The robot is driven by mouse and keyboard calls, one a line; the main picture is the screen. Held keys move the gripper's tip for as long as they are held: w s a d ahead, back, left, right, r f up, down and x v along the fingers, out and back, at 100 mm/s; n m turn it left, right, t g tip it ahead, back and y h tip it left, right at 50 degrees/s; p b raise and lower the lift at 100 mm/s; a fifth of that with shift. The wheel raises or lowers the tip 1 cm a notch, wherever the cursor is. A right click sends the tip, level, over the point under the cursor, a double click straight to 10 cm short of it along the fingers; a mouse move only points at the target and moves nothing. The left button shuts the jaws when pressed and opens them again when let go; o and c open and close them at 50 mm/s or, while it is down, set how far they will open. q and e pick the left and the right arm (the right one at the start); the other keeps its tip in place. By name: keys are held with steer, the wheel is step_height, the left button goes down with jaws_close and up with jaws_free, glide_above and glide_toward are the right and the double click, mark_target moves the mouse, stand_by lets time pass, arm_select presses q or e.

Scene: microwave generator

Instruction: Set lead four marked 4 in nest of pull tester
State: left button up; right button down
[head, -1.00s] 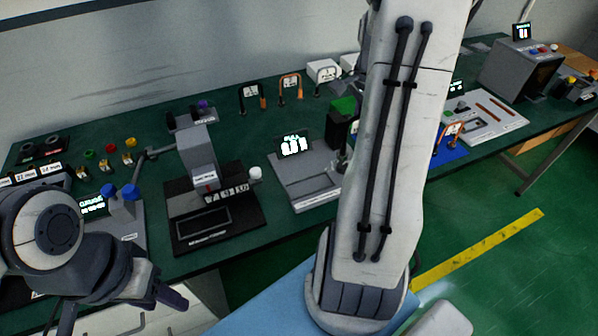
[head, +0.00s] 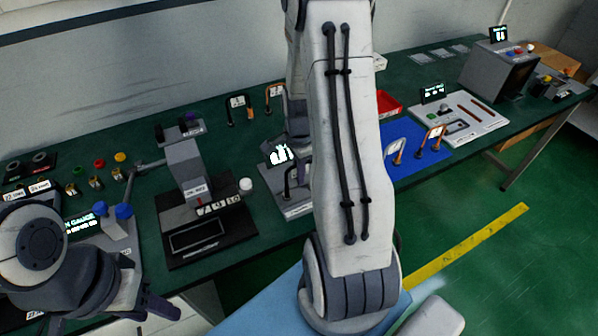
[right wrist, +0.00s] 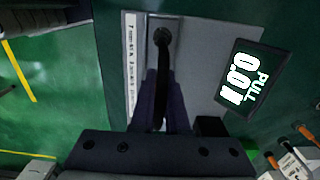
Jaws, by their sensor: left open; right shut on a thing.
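The grey pull tester (head: 299,211), with its lit display (head: 279,154), stands on the green bench and is partly hidden by my right arm. In the right wrist view its plate (right wrist: 195,60) and display (right wrist: 243,80) show. My right gripper (right wrist: 162,88) is shut on a dark lead (right wrist: 161,50), whose round black end lies over the channel in the tester's plate. I cannot tell whether that end touches the plate. The lead also shows in the head view (head: 288,182); its number is not readable. My left gripper (head: 163,304) is open and empty at the lower left.
A black-based press (head: 215,240) stands left of the tester, with a white knob between. Other leads stand at the back (head: 240,106) and on a blue mat (head: 410,170) at right. A red tray (head: 388,103) and a white board (head: 462,118) lie farther right.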

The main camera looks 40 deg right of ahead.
steer(key=shift+f, duration=0.25)
steer(key=c, duration=1.3)
jaws_free()
steer(key=shift+c, duration=0.2)
steer(key=o, duration=0.4)
